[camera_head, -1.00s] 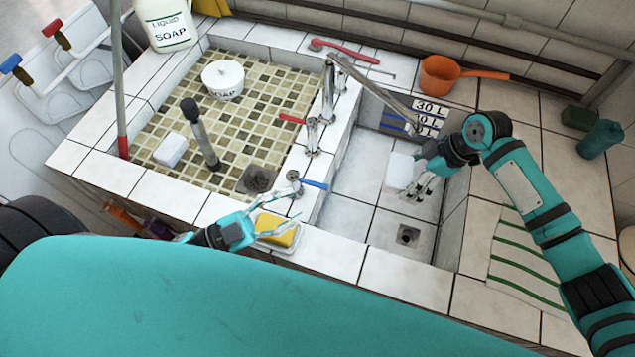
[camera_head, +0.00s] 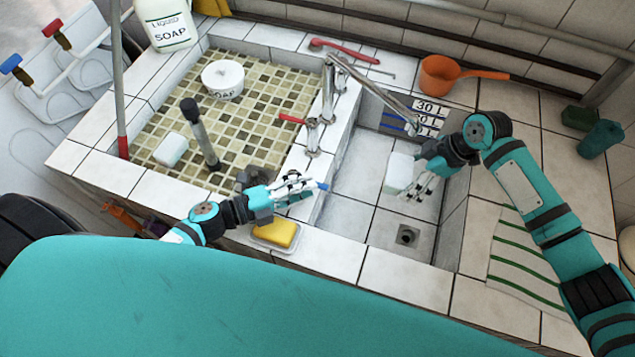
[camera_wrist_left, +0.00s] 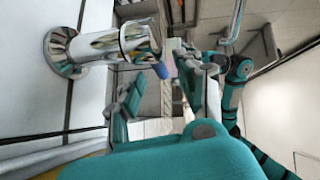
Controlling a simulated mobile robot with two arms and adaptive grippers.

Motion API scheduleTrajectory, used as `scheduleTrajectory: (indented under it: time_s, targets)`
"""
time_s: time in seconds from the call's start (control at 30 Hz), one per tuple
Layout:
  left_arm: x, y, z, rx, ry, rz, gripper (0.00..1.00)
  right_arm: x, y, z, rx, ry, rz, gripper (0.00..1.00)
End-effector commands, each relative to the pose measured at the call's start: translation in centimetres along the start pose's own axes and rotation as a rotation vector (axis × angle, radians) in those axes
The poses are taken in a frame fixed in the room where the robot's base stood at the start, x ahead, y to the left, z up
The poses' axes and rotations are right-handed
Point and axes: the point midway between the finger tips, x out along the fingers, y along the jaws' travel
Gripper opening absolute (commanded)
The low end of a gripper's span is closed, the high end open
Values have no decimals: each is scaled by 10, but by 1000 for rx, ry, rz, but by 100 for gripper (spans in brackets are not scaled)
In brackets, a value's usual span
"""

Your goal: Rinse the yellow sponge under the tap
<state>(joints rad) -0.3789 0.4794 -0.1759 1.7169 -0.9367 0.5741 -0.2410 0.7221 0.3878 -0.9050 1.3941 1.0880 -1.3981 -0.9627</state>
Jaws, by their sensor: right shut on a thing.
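The yellow sponge (camera_head: 275,232) lies on a white dish (camera_head: 288,248) on the tiled front ledge. The metal tap (camera_head: 328,90) stands on the divider, its spout reaching over the right basin. My left gripper (camera_head: 305,188) is above and behind the sponge, at the blue tap handle (camera_head: 323,186). In the left wrist view its fingers (camera_wrist_left: 160,95) are apart, and the blue handle (camera_wrist_left: 160,70) shows near the gap between them. My right gripper (camera_head: 412,180) is in the right basin below the spout, shut on a white block-like thing (camera_head: 400,172), partly hidden by the fingers.
The left mosaic basin holds a white soap pot (camera_head: 222,80), a white block (camera_head: 171,149) and a dark-topped upright post (camera_head: 203,135). A red tap handle (camera_head: 291,118) is on the divider. An orange pan (camera_head: 440,75) and a striped cloth (camera_head: 520,255) lie on the right.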

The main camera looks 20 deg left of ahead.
Motion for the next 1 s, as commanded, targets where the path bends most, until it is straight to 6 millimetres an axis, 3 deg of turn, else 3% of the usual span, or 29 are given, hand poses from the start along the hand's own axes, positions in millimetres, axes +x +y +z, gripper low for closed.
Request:
scheduleTrajectory:
  time_s: [0.23, 0.6, 0.9, 1.0]
  targets:
    - [32, 0, 0, -1, -1, 0, 36, 0, 0, 0, 0, 0, 0, 64]
    - [37, 0, 0, -1, 0, 1, 36, 0, 0, 0, 0, 0, 0, 64]
    - [37, 1, 0, -1, 0, 1, 0, 0, 0, 0, 0, 0, 0, 64]
    - [37, 1, 0, -1, 0, 2, 0, 0, 0, 0, 0, 0, 0, 64]
